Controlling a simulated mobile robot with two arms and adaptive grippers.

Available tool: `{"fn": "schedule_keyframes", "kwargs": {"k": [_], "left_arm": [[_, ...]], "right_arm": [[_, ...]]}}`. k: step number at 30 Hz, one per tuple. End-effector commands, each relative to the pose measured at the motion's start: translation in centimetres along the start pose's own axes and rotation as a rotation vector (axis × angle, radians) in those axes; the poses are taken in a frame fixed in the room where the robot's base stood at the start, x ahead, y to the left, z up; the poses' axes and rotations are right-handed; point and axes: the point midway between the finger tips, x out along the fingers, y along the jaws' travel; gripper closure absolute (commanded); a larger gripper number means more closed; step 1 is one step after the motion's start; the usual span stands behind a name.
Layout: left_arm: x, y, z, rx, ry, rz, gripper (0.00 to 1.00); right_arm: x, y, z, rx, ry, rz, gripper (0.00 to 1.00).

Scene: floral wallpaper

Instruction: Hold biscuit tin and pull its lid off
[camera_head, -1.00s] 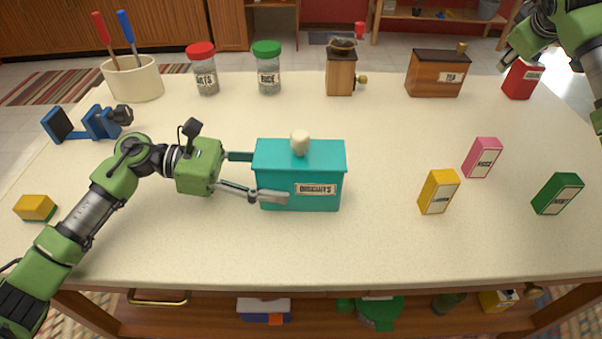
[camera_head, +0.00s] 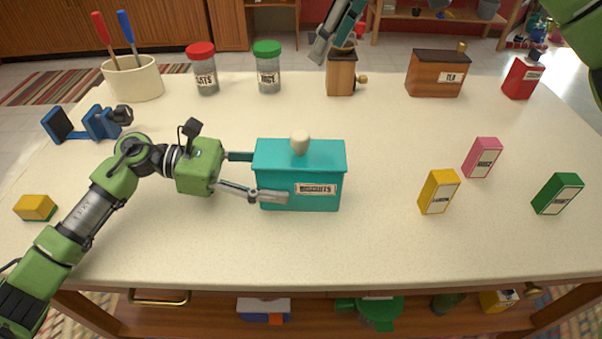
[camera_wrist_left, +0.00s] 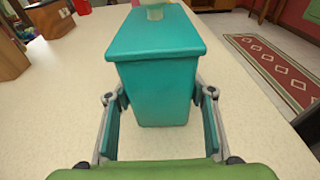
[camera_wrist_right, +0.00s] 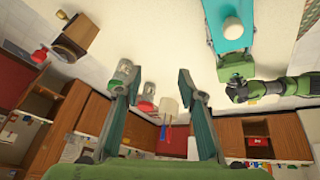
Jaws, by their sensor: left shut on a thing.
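The teal biscuit tin (camera_head: 300,190) stands upright in the middle of the table, with its label facing front. Its teal lid (camera_head: 325,155) sits on top, with a cream knob (camera_head: 300,143) at the centre. My left gripper (camera_head: 262,177) is shut on the tin's body below the lid, one finger at the front and one at the back. The left wrist view shows both fingers against the sides of the tin (camera_wrist_left: 158,92). My right gripper (camera_head: 335,32) is at the top of the head view, above the coffee grinder. In the right wrist view it (camera_wrist_right: 158,82) is open and empty.
Behind the tin stand jars with red (camera_head: 204,75) and green (camera_head: 268,75) lids, the coffee grinder (camera_head: 341,75) and the tea box (camera_head: 436,75). Yellow (camera_head: 438,192), pink (camera_head: 482,158) and green (camera_head: 557,194) packets stand to the right. The table in front is clear.

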Motion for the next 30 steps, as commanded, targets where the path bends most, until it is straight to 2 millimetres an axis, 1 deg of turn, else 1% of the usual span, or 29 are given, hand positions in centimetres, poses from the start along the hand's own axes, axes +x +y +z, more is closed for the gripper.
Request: {"fn": "schedule_keyframes", "kwargs": {"k": [1, 3, 6, 9, 12, 17, 30], "left_arm": [[0.0, 0.0, 0.0, 0.000, 0.000, 0.000, 0.71], [0.0, 0.0, 0.0, 0.000, 0.000, 0.000, 0.71], [0.0, 0.0, 0.0, 0.000, 0.000, 0.000, 0.71], [0.0, 0.0, 0.0, 0.000, 0.000, 0.000, 0.71], [0.0, 0.0, 0.0, 0.000, 0.000, 0.000, 0.71], [0.0, 0.0, 0.0, 0.000, 0.000, 0.000, 0.71], [0.0, 0.0, 0.0, 0.000, 0.000, 0.000, 0.71]], "right_arm": [[-0.3, -2.2, -0.2, -0.020, -0.028, -0.025, 0.64], [-0.6, -4.8, -0.1, -0.035, -0.070, -0.061, 0.64], [-1.0, -7.8, 0.4, -0.049, -0.124, -0.100, 0.64], [-1.2, -9.6, 0.8, -0.055, -0.163, -0.124, 0.64], [-1.3, -10.5, 1.2, -0.057, -0.185, -0.136, 0.64], [-0.4, -10.8, 1.7, -0.056, -0.191, -0.140, 0.64], [5.3, -11.5, 4.4, -0.056, -0.190, -0.143, 0.64]]}}
